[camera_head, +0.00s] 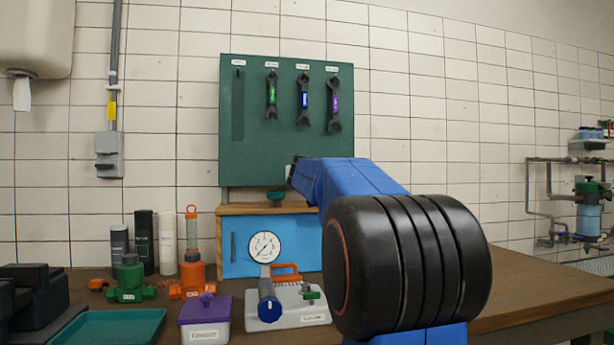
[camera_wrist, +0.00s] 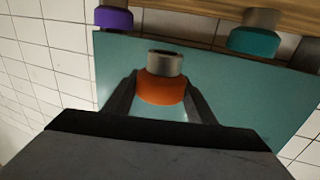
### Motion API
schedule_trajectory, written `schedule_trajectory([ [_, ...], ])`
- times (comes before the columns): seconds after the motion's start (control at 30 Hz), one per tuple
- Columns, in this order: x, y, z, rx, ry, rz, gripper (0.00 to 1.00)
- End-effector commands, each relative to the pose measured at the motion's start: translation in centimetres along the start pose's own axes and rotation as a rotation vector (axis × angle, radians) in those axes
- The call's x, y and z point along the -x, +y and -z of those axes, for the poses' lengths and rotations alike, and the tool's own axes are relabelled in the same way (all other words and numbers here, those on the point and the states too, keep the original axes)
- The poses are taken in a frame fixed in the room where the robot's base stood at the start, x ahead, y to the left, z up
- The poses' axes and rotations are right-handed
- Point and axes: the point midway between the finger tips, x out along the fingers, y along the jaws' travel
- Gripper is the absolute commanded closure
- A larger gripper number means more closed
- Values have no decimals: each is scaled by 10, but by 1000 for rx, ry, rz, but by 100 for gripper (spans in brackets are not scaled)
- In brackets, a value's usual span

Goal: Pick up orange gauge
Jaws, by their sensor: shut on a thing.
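The orange gauge (camera_wrist: 162,90) shows in the wrist view as an orange round body with a grey metal end. My gripper (camera_wrist: 160,95) has its two black fingers shut on either side of the orange body. A gap shows between the grey end and the wooden shelf (camera_wrist: 205,24), and the green board (camera_wrist: 245,90) is behind it. In the head view, my blue arm hides the gauge and the fingers.
A purple-based gauge (camera_wrist: 114,18) and a teal one (camera_wrist: 254,41) are at the shelf; the teal one also shows in the head view (camera_head: 276,197). Wrenches hang on the board (camera_head: 270,150). Below stand a dial gauge (camera_head: 265,247), purple-lidded box (camera_head: 205,318) and teal tray (camera_head: 115,328).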

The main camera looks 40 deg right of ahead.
Motion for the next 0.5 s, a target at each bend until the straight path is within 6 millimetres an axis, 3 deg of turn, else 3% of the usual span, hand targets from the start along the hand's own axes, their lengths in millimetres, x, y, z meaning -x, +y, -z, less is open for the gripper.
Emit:
schedule_trajectory([
  [0.3, 72, 20, 2, 0, 3, -1, 77],
  [0.5, 107, 29, 1, -1, 1, 0, 77],
])
